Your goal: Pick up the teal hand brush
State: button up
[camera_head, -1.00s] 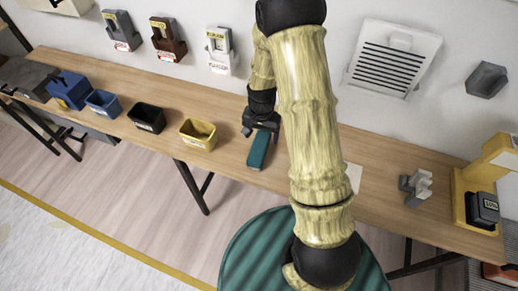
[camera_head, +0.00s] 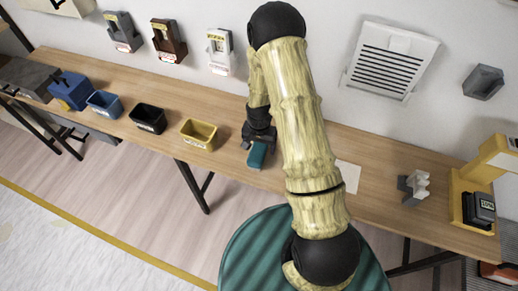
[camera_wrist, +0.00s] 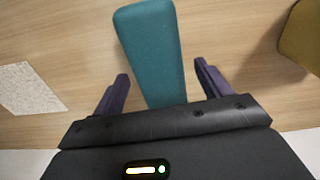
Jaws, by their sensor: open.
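The teal hand brush (camera_head: 257,156) lies on the wooden table beneath my gripper. In the wrist view the brush (camera_wrist: 150,50) runs from the top edge down between my fingers, its lower end hidden by the gripper body. My gripper (camera_wrist: 161,75) is open, with one dark finger on each side of the brush and a visible gap on both sides. In the head view my gripper (camera_head: 259,139) is over the far part of the brush, and my arm hides some of the table to its right.
A yellow bin (camera_head: 198,133) stands left of the brush, with a black bin (camera_head: 148,117) and a blue bin (camera_head: 104,104) farther left. A pale sheet (camera_head: 347,176) and a grey block-like object (camera_head: 413,187) are to the right. The wall is behind the table.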

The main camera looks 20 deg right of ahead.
aim_at(259, 146)
jog(key=shift+f, duration=1.15)
jog(key=c, duration=1.2)
jog(key=shift+o, duration=0.2)
jog(key=shift+r, duration=0.1)
notch_tip(259, 146, up, 10)
jog(key=shift+f+b, duration=0.1)
jog(key=shift+b, duration=0.65)
